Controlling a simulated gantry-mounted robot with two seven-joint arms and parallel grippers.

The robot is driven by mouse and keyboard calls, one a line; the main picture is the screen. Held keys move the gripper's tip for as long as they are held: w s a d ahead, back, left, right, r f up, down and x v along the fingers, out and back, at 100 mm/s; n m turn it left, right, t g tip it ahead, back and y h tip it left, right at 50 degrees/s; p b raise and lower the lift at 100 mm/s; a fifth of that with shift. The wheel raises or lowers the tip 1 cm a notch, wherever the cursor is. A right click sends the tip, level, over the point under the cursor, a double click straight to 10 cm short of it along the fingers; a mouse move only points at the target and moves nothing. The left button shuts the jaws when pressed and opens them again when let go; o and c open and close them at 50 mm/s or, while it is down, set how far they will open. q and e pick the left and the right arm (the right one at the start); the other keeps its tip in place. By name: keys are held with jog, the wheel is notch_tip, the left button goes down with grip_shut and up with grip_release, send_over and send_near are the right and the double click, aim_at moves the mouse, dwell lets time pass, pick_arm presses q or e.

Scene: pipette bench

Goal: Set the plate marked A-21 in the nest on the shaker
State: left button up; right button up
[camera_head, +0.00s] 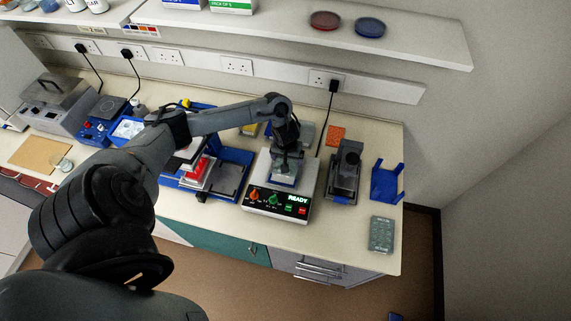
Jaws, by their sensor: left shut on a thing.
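My left gripper (288,161) points down over the top of the shaker and is shut on a pale, clear-looking plate (285,176). The plate is over the nest area. The gripper hides part of it, and I cannot tell whether it touches the nest. Its marking is too small to read. My right gripper is not in view.
A dark grey instrument (344,172) stands close to the right of the shaker, with a blue rack (387,180) beyond it. A flat grey-green item (381,234) lies near the front right corner. Blue equipment (232,172) stands close on the left. A shelf (420,50) overhangs the back.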

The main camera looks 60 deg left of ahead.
pick_arm(q)
jog(key=shift+s+a+f, duration=0.25)
notch_tip(320, 180, down, 4)
jog(key=shift+r, duration=0.15)
jog(key=shift+f, duration=0.2)
jog(key=shift+f, duration=0.1)
jog(key=o, duration=0.7)
jog(key=shift+o, duration=0.2)
